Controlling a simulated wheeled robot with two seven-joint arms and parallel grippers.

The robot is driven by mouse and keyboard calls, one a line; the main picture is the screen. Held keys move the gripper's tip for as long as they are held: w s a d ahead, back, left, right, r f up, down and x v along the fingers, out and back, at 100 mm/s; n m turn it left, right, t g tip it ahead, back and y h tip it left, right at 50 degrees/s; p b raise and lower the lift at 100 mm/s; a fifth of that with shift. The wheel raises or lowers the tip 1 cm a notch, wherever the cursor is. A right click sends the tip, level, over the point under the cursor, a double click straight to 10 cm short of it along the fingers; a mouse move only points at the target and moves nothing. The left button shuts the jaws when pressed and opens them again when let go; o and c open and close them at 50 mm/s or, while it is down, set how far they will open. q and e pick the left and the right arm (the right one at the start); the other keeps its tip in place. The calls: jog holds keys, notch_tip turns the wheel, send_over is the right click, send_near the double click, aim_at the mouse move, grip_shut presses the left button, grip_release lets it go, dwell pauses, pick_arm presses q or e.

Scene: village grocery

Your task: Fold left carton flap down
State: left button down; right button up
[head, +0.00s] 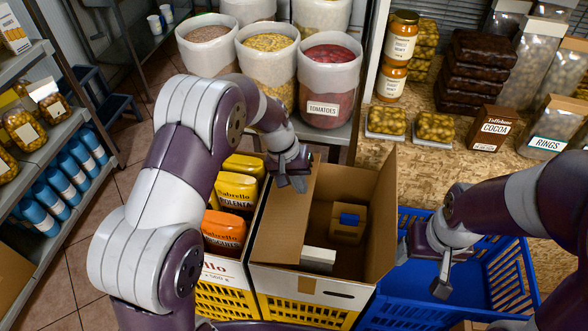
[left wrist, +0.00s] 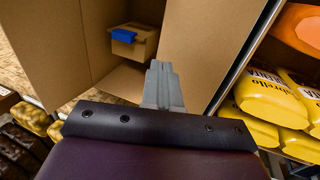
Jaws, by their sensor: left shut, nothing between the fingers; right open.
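The open cardboard carton (head: 383,228) stands in the middle of the head view. Its left flap (head: 283,222) is a plain brown panel along the left side, raised and sloping, not lying flat over the opening. In the left wrist view brown carton panels (left wrist: 215,40) fill the middle. My left gripper (head: 298,184) is shut and empty at the far end of the left flap, close to its edge; I cannot tell whether it touches. Its fingers (left wrist: 162,85) also show in the left wrist view. My right gripper (head: 436,272) is open and empty, right of the carton over a blue crate.
Inside the carton are a small brown box with blue tape (head: 347,224) and a white item (head: 318,259). Yellow and orange bags (head: 234,192) stand close on the left. The blue crate (head: 400,306) is at right. Tubs (head: 329,84) stand behind.

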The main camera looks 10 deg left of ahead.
aim_at(309, 204)
pick_arm(q)
jog(key=shift+x, duration=2.7)
jog(key=p, duration=0.1)
jog(key=y+p, duration=0.1)
jog(key=p, duration=0.1)
jog(key=shift+d+f+y, duration=0.3)
jog(key=shift+d, duration=0.1)
jog(key=f, duration=0.1)
jog(key=f+y, duration=0.1)
jog(key=f, duration=0.1)
jog(key=shift+d+f, duration=0.2)
jog(key=shift+d, duration=0.2)
